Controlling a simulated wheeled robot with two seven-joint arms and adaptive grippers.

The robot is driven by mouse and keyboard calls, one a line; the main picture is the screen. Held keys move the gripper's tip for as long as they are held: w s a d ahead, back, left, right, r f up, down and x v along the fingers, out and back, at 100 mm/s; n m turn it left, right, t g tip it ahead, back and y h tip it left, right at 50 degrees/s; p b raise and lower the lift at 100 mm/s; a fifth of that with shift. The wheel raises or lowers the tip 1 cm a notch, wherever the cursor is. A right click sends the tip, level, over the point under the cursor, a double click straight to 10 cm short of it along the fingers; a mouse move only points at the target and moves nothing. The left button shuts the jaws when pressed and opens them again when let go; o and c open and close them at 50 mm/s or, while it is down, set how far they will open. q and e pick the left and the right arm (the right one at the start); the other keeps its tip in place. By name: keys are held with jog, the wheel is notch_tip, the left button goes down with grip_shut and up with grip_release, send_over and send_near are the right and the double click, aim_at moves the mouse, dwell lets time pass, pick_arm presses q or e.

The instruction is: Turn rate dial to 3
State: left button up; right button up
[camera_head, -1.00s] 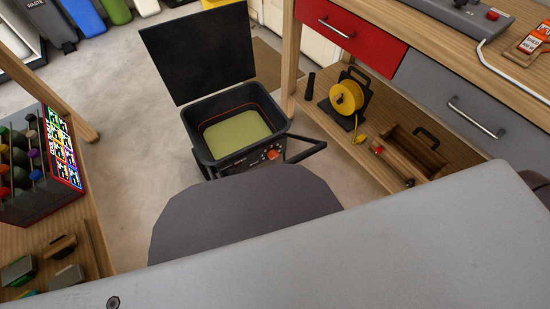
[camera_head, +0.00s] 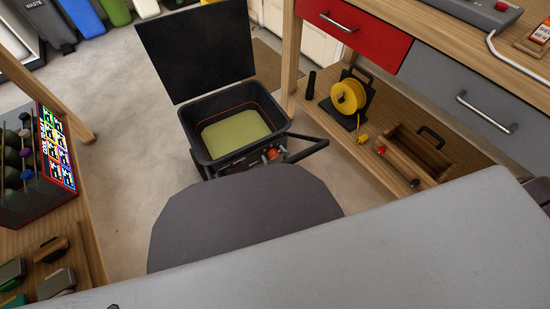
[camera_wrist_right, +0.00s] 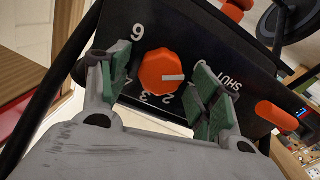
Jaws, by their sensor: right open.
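The spreader's black hopper (camera_head: 225,110) stands on the floor with its lid open and pale yellow-green material inside. Its orange rate dial (camera_head: 272,154) is small on the front panel. In the right wrist view the orange dial (camera_wrist_right: 158,78) faces me, its white pointer mark aimed right, towards the SHUT side and away from the 3 at lower left. My right gripper (camera_wrist_right: 160,68) is open, with one green-padded finger on each side of the dial. Gaps show between the pads and the dial. My left gripper is not in view.
An orange lever (camera_wrist_right: 282,118) sits right of the dial. A wooden workbench with a red drawer (camera_head: 350,35) stands right; its lower shelf holds a yellow reel (camera_head: 347,97) and a wooden toolbox (camera_head: 415,152). A display rack (camera_head: 35,170) is at left. Open floor lies left of the spreader.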

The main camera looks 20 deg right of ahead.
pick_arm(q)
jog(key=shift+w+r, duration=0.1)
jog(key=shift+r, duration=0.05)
pick_arm(e)
jog(key=shift+c, duration=0.4)
jog(key=c, duration=0.9)
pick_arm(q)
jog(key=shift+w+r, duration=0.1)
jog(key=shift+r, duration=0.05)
pick_arm(e)
jog(key=shift+c, duration=0.2)
